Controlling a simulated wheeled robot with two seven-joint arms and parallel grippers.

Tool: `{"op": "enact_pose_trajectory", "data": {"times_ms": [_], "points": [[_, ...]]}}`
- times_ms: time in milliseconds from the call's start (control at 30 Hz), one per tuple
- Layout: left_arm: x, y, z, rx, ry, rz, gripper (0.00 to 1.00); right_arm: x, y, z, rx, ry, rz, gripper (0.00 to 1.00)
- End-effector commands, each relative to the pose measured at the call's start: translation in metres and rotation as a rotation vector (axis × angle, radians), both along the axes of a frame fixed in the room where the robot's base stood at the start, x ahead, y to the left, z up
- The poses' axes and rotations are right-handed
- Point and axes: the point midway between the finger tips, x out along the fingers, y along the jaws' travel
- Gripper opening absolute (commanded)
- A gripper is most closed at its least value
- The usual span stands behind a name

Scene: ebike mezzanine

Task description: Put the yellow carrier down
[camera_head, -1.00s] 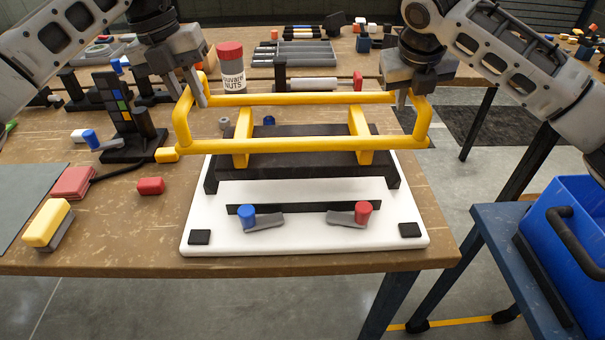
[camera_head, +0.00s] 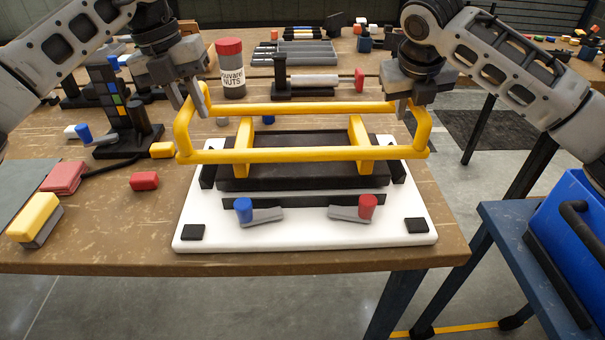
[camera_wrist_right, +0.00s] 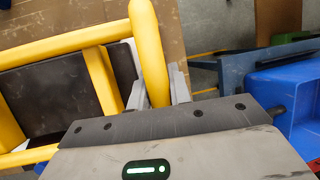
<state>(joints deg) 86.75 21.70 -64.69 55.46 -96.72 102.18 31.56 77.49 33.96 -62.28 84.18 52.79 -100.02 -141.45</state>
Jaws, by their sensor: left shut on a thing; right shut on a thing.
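The yellow carrier (camera_head: 300,154), a tubular frame with two crosswise bars, is held level over the white fixture board (camera_head: 300,236). A dark block (camera_head: 290,184) shows beneath its crosswise bars; I cannot tell whether the carrier touches it. My left gripper (camera_head: 193,106) is shut on the carrier's left end. My right gripper (camera_head: 401,103) is shut on its right end. In the right wrist view the right gripper's fingers (camera_wrist_right: 160,90) close around the yellow end tube (camera_wrist_right: 149,50).
A blue-capped clamp (camera_head: 244,209) and a red-capped clamp (camera_head: 367,206) sit at the board's front. A red-lidded jar (camera_head: 231,72) stands behind the carrier. A blue crate (camera_head: 565,240) is on a lower table at right. Several small parts lie on the table at left.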

Motion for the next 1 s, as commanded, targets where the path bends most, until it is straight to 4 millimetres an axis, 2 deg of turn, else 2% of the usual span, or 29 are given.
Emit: {"op": "enact_pose_trajectory", "data": {"times_ms": [100,133,200,567,667,1000], "points": [[0.001,-0.001,-0.005,-0.004,-0.008,0.000,0.00,0.001,0.000,-0.004,0.002,-0.010,0.000,0.00],[0.000,0.000,-0.009,0.000,-0.001,0.001,0.22,0.000,0.000,-0.009,0.000,0.000,0.000,0.23],[0.000,0.000,-0.007,0.000,-0.001,0.001,0.41,0.000,0.000,-0.007,0.000,0.001,0.000,0.42],[0.000,0.001,-0.002,0.000,-0.002,0.001,0.41,0.000,0.000,-0.007,0.000,0.000,0.000,0.42],[0.001,0.003,0.010,0.000,-0.002,0.001,0.41,0.000,0.000,-0.007,0.000,0.000,0.000,0.42],[0.001,0.016,0.080,0.000,-0.004,0.002,0.41,0.000,0.000,-0.007,0.000,0.000,0.000,0.42]]}}
